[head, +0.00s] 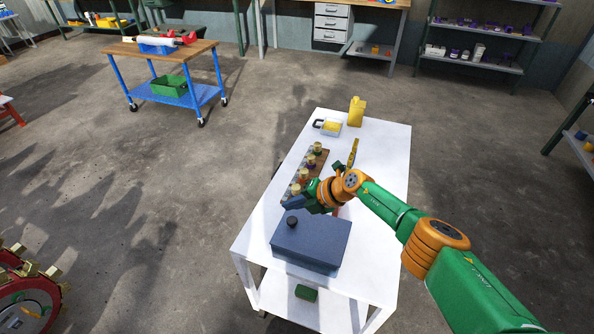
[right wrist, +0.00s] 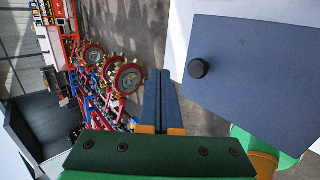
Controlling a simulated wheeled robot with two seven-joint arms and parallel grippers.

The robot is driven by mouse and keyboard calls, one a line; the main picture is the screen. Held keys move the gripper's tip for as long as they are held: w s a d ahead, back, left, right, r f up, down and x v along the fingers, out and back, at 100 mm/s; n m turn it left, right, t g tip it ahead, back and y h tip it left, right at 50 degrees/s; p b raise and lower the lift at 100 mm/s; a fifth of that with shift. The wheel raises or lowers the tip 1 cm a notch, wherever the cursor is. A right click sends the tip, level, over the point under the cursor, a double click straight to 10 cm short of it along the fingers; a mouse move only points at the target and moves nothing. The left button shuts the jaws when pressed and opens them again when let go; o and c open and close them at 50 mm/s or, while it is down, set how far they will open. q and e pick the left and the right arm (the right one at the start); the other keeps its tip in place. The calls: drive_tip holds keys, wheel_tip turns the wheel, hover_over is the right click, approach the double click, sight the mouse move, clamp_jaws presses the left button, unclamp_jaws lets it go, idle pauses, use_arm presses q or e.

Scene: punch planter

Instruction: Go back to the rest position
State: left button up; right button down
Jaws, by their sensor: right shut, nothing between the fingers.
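My right gripper (head: 298,201) hangs over the white table, between the blue-grey box and the row of small pots. In the right wrist view its two fingers (right wrist: 163,100) are together with nothing between them. The blue-grey box (head: 312,242) with a black knob sits at the near part of the table; its flat lid (right wrist: 240,62) also shows in the right wrist view, right of the fingers and apart from them. A wooden board (head: 322,160) with several gold-topped pieces lies behind the gripper, partly hidden by it. My left gripper is not in view.
The white table (head: 385,150) also holds a yellow bottle (head: 357,111), a yellow-filled container (head: 328,127) and a yellow tool (head: 352,153). A blue cart (head: 203,95) stands at the back left. A red wheeled machine (head: 28,300) is at the left. The floor between is open.

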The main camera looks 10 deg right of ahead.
wheel_tip(320, 180, up, 9)
drive_tip(key=p, duration=0.2)
drive_tip(key=s+a+r+m+t+y, duration=0.4)
drive_tip(key=a+r+m+t+y, duration=0.25)
drive_tip(key=a, duration=0.45)
drive_tip(key=s+d+f+m+h, duration=0.4)
drive_tip(key=d+m+h, duration=0.3)
drive_tip(key=d+m, duration=0.15)
drive_tip(key=s+d+f+m+h, duration=0.45)
drive_tip(key=d+m+h, duration=0.3)
drive_tip(key=m, duration=0.25)
drive_tip(key=s+d+f+m+g, duration=0.15)
drive_tip(key=s+f+g, duration=0.25)
drive_tip(key=s, duration=0.6)
drive_tip(key=s+d+f+m+g, duration=0.1)
drive_tip(key=s+d+f+g, duration=0.25)
drive_tip(key=s, duration=0.55)
wheel_tip(320, 180, down, 17)
drive_tip(key=s+g, duration=0.2)
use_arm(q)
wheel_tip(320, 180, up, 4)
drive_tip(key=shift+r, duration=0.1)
use_arm(e)
drive_tip(key=s+d+f+g, duration=0.1)
drive_tip(key=s+d+f, duration=0.1)
drive_tip(key=s+f, duration=0.8)
drive_tip(key=shift+s, duration=0.9)
